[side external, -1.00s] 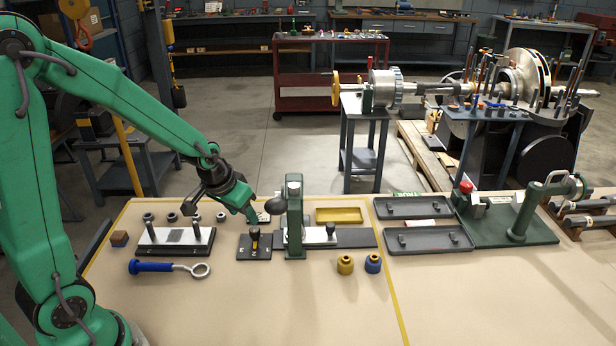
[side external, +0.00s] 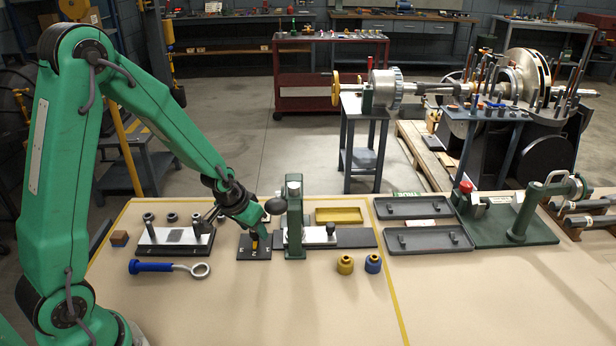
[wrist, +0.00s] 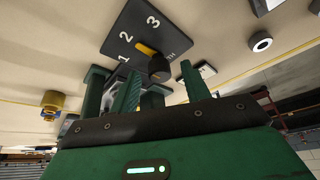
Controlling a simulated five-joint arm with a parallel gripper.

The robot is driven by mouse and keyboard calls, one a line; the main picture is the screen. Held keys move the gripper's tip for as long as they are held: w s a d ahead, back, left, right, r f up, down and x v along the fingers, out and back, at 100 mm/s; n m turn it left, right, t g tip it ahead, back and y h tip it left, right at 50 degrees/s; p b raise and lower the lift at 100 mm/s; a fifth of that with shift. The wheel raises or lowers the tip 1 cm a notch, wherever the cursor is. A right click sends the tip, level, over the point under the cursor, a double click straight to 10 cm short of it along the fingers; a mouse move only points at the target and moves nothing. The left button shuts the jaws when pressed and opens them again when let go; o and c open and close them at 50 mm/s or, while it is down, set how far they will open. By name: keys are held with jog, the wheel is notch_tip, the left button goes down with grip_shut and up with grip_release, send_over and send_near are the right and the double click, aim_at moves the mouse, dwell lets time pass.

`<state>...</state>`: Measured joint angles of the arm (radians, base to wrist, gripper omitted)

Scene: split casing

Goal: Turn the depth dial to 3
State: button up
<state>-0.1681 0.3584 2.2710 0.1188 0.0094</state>
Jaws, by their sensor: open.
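The depth dial (wrist: 159,70) is a dark knob with a yellow pointer on a black plate (wrist: 130,22) marked 1, 2 and 3. In the wrist view its pointer is aimed roughly at the 2. In the side view the plate (side external: 246,254) lies flat on the bench, left of the green press, and the yellow pointer (side external: 254,245) shows just below my gripper. My gripper (wrist: 161,68) is open, with its green fingers on either side of the dial in the picture. I cannot tell whether they touch it. In the side view my gripper (side external: 257,230) is over the plate and partly hides the knob.
The green press (side external: 294,225) with a dark ball handle (side external: 276,206) stands close on the right of my gripper. A block with posts (side external: 174,240) is close on the left.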

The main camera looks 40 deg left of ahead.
jog(key=shift+f, duration=0.1)
jog(key=c, duration=1)
jog(key=shift+m, duration=0.7)
jog(key=shift+a, duration=0.1)
